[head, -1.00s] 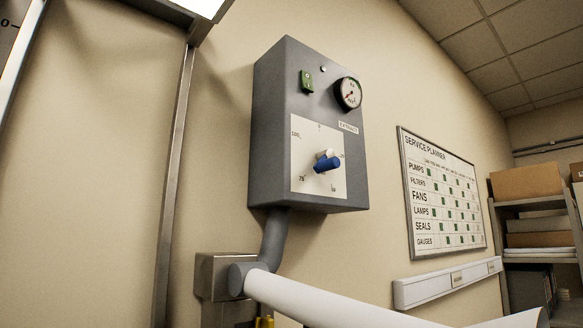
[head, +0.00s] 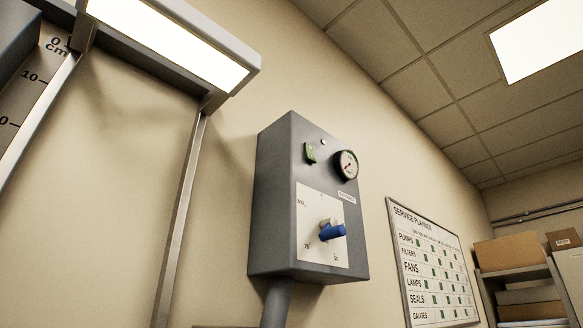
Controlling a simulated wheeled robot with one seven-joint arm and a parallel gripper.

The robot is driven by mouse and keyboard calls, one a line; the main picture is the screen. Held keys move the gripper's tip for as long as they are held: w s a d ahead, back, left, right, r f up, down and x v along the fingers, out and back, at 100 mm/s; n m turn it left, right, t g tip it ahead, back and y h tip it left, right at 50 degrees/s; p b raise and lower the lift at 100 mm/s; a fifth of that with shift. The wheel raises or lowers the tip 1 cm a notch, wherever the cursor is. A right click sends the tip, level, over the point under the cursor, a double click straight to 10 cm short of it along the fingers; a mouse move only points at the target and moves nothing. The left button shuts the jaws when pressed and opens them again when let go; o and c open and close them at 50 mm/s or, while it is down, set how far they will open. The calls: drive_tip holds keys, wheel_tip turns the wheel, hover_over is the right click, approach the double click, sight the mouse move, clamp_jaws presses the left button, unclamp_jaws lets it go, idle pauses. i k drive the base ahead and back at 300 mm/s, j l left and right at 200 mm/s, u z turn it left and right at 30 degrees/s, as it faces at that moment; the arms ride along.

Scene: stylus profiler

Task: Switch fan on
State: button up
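A grey control box (head: 278,213), labelled as extract, is fixed to the beige wall at the middle of the head view. A small green switch (head: 309,153) sits at the upper left of its front. A round gauge (head: 346,165) is to the right of the switch, and a small pale lamp (head: 323,142) is above between them. Below is a white dial plate (head: 311,248) with a numbered scale and a blue-and-white knob (head: 332,231). The switch's position is too small to read surely. My gripper is not in view.
A lit lamp housing on a metal frame (head: 183,215) stands at the left. A service planner board (head: 430,262) hangs to the right of the box. Shelves with cardboard boxes (head: 510,251) are at far right. The wall before the box looks clear.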

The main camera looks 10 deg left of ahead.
sight(309, 149)
drive_tip(key=l+u, duration=0.1)
drive_tip(key=u, duration=0.25)
drive_tip(key=l+u, duration=0.15)
drive_tip(key=u, duration=0.2)
